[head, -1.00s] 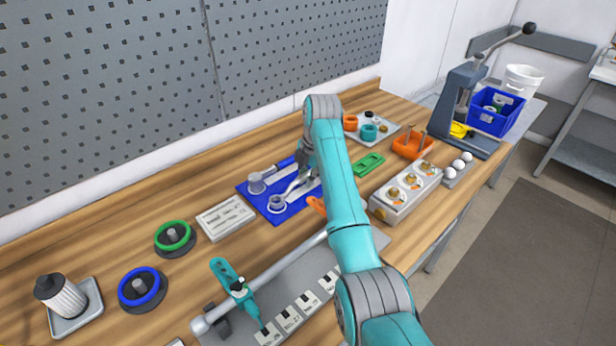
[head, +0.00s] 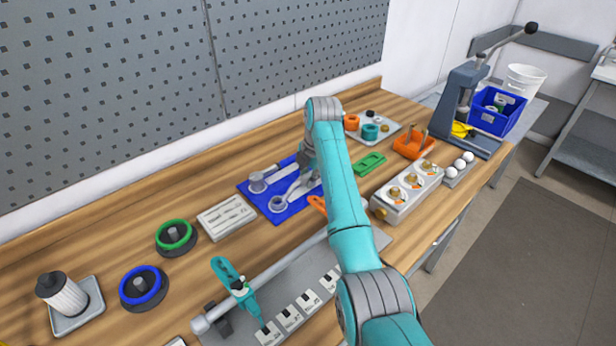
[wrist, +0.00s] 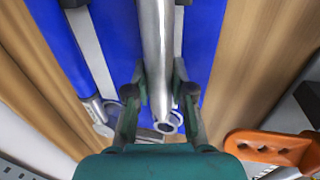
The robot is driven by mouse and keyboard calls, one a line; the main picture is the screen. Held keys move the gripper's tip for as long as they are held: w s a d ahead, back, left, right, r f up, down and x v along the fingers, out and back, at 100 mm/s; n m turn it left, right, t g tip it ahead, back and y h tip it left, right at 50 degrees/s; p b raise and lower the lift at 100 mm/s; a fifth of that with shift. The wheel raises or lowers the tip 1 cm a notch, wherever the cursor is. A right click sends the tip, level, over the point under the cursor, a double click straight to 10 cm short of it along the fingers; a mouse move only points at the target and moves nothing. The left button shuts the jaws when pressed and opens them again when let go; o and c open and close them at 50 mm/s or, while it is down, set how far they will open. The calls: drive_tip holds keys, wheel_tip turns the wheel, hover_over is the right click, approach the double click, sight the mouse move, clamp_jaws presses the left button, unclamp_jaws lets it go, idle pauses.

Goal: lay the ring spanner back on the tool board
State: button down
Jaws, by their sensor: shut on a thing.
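My gripper (wrist: 160,90) is shut on the metal shank of the ring spanner (wrist: 154,45), which runs lengthwise between the two fingers in the wrist view. In the head view the tool board (head: 285,214) lies on the wooden bench under my gripper (head: 305,165), whose fingers are partly hidden by my arm. A second grey tool (head: 257,183) lies on the board, beside the spanner (head: 278,204).
An orange-handled thing (wrist: 270,147) is close to the board's right side. A grey plate with a rod (head: 262,277) lies in front.

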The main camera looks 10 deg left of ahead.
drive_tip(key=c, duration=0.9)
unclamp_jaws()
